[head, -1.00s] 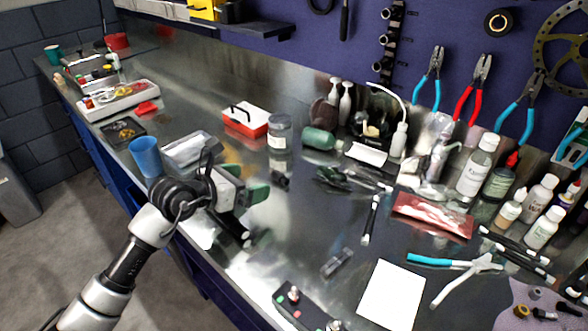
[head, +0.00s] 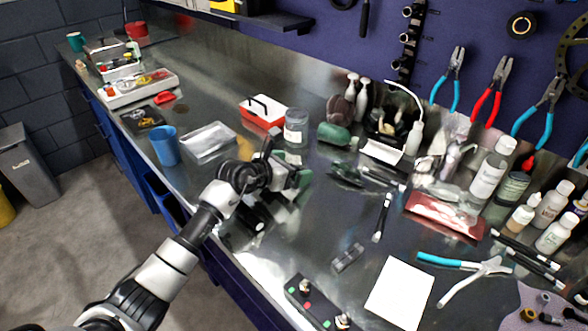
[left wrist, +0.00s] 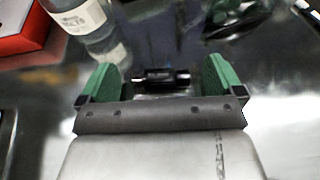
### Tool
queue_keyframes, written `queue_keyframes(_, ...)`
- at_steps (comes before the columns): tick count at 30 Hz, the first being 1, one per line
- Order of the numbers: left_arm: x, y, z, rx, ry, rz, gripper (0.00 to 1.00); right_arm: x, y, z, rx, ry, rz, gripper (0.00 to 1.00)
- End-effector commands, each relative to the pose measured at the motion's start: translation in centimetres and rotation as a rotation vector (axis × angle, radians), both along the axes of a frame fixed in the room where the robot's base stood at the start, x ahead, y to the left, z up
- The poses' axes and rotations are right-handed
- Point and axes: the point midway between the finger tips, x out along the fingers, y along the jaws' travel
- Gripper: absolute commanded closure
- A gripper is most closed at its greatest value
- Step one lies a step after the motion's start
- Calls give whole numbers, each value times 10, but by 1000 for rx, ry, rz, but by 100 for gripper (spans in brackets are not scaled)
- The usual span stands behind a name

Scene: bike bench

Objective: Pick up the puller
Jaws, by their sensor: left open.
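A small dark cylindrical part with a bright metallic end, which looks like the puller (left wrist: 162,78), lies on the metal bench. In the left wrist view it lies crosswise between the green fingers of my left gripper (left wrist: 159,84), with a visible space on each side. My left gripper (head: 294,178) is open and low over the bench in the head view. There the gripper hides the puller. Whether the fingers are level with it I cannot tell. My right gripper is not in view.
A clear jar (head: 296,127) and a red-and-white box (head: 263,113) stand just behind the gripper. A blue cup (head: 165,146) and a clear tray (head: 207,143) are to the left. Tools and bottles crowd the right. A white sheet (head: 400,293) lies at the front.

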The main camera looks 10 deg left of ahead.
Motion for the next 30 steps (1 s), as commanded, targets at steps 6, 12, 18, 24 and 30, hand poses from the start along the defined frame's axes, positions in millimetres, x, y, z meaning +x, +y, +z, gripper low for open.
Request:
queue_keyframes(6, 1, -1, -1, 0, 0, 0, 4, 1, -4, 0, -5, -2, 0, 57)
queue_keyframes(12, 1, -1, -1, 0, 0, 0, 29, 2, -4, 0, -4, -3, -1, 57)
queue_keyframes(18, 1, -1, -1, 0, 0, 0, 59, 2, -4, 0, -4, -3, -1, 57)
queue_keyframes(24, 1, -1, 0, -1, -1, 0, 64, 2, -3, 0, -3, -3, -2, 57)
queue_keyframes(30, 2, -1, 8, 0, -5, 0, 64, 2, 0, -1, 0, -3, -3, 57)
